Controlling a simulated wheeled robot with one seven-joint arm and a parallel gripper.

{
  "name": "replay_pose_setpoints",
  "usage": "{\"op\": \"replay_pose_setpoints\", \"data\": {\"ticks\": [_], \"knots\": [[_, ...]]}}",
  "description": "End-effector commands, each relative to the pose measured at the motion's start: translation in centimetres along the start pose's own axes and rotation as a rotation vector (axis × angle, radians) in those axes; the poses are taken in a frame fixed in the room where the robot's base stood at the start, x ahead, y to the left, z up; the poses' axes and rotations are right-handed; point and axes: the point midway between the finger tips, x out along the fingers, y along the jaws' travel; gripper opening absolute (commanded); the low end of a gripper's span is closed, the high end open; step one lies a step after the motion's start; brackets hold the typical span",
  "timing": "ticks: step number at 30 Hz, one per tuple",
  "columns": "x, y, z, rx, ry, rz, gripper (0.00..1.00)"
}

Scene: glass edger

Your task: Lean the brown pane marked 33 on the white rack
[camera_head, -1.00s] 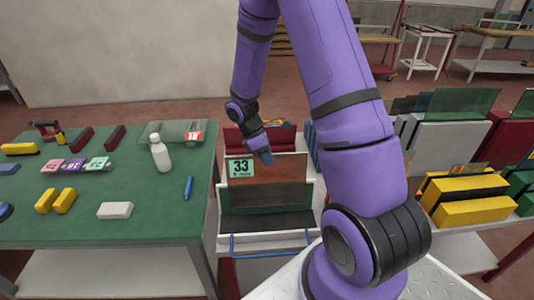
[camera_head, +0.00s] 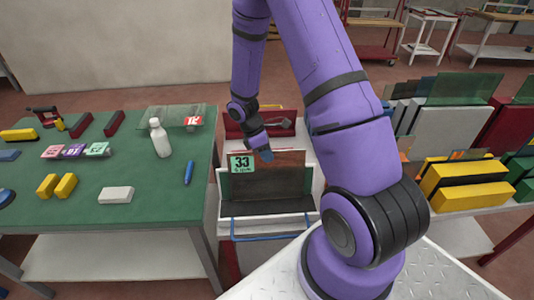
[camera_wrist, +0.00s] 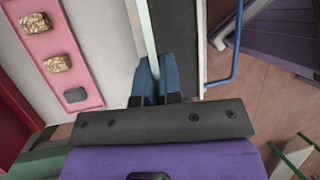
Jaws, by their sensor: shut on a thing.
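My gripper (camera_head: 266,155) is shut on the top edge of the brown pane (camera_head: 290,158), which bears a green tag (camera_head: 241,163) reading 33. The pane is upright above a white-framed cart with a blue handle; whether it touches the cart is unclear. Its lower part looks dark green here. In the wrist view the blue fingers (camera_wrist: 157,82) pinch the thin pale edge of the pane (camera_wrist: 149,30). The white rack (camera_head: 438,140) stands to the right, behind my arm, with a greenish pane (camera_head: 465,89) at its top.
A green table (camera_head: 140,215) on the left holds a white bottle (camera_head: 160,138), a blue marker (camera_head: 188,172) and blocks. Yellow racks (camera_head: 460,190) stand in front of the white rack, and a red rack (camera_head: 500,130) to its right.

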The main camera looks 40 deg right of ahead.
Motion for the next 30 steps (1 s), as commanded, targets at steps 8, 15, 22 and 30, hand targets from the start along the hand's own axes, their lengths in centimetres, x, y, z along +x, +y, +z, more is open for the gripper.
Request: {"op": "replay_pose_setpoints", "data": {"ticks": [8,15,22,30], "knots": [[-0.04,0.01,0.02,0.0,0.0,0.0,0.0],[-0.02,0.01,0.02,0.0,0.0,0.0,0.0],[0.18,0.06,-0.07,0.0,-0.001,0.0,0.0],[0.47,0.12,-0.18,0.0,-0.001,0.0,0.0]]}}
